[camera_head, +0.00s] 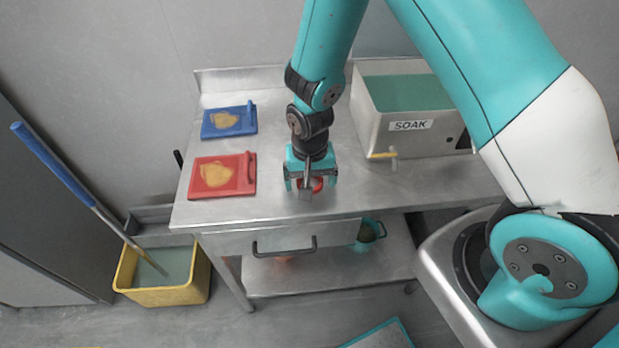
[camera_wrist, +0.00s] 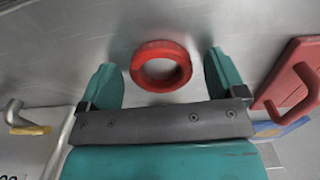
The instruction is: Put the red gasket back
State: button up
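The red gasket (camera_wrist: 160,66) is a thick ring on the steel table top. In the head view it shows as a bit of red (camera_head: 318,184) near the table's front, partly hidden by my gripper (camera_head: 311,184). My gripper is open, pointing down over the gasket. In the wrist view its two teal fingers stand on either side of the ring, with a visible gap on both sides. I cannot tell how high the fingertips are above the table. No seat for the gasket is recognisable.
A red board (camera_head: 221,191) and a blue board (camera_head: 228,137) lie at the table's left (camera_head: 285,105). A steel tank marked SOAK (camera_head: 393,139) with a yellow-handled tap (camera_head: 383,155) stands right. A drawer (camera_head: 285,241) is below; a yellow bucket (camera_head: 165,293) stands on the floor.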

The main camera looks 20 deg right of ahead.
notch_tip(320, 180, up, 12)
jog(key=b, duration=0.1)
jog(key=s+a+r+n+y, duration=0.2)
jog(key=s+r+n, duration=0.3)
jog(key=s+r, duration=0.3)
jog(key=s+a+r+n+y, duration=0.2)
jog(key=s+r+n, duration=0.3)
jog(key=s, duration=0.5)
notch_tip(320, 180, up, 3)
jog(key=shift+a+f+n, duration=0.1)
jog(key=shift+a+n, duration=0.25)
jog(key=shift+n, duration=0.05)
jog(key=shift+s, duration=0.1)
jog(key=shift+c, duration=0.2)
